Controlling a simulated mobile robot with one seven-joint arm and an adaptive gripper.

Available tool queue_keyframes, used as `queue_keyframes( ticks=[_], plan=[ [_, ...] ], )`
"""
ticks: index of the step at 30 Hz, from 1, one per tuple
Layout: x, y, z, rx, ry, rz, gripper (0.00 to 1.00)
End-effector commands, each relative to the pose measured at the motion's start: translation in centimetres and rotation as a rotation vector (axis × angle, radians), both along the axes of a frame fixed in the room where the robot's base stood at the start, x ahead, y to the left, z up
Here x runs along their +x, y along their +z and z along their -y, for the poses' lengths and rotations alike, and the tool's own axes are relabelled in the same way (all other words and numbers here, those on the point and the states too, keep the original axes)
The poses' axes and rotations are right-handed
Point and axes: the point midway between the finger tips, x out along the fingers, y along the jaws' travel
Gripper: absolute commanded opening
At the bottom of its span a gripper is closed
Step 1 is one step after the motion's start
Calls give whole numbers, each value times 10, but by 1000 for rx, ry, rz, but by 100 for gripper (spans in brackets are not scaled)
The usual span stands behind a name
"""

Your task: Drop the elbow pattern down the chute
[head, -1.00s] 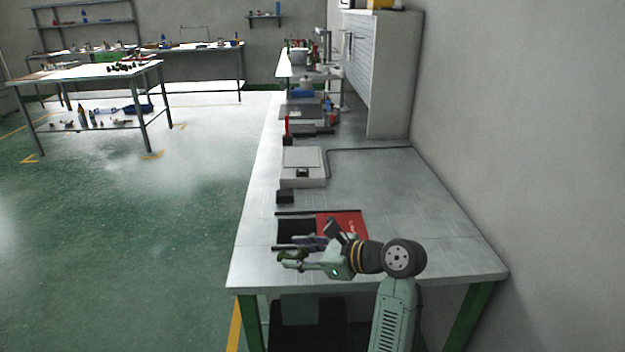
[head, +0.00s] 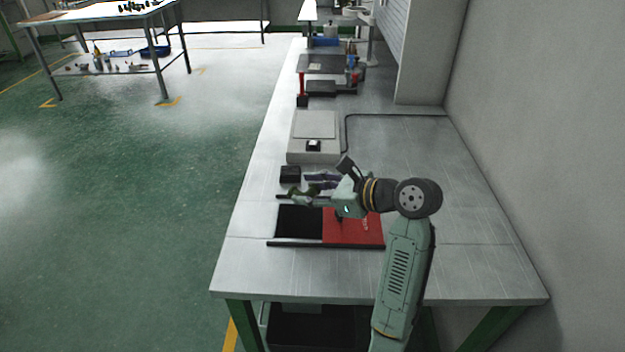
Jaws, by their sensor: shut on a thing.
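My gripper (head: 312,187) is shut on a small dark green piece, which looks like the elbow pattern (head: 300,194). The fingers partly hide it, so its full shape is unclear. The chute is a black rectangular opening (head: 298,223) in the bench top with a red plate (head: 353,230) bearing white marks on its right. In the head view, the gripper and the piece appear at the far edge of the opening, above the bench. Their exact height is hard to tell.
Black rails border the chute, the near one (head: 325,243) in full view. A small black box (head: 290,174) and a grey scale (head: 315,136) stand beyond the gripper. A black bin (head: 318,328) is under the bench (head: 480,270). The bench's right side is clear.

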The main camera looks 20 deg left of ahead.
Motion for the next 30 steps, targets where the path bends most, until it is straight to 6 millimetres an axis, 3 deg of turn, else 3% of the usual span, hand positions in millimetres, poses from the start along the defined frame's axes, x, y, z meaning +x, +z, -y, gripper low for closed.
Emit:
queue_keyframes(
  ticks=[9, 20, 21, 30],
  plan=[
    [0, -32, 0, 0, -2, -2, 16],
    [0, -36, 0, 0, -1, 0, 15],
    [0, -36, 0, 0, -1, 0, 41],
    [0, -36, 0, 0, -1, 0, 61]
  ],
)
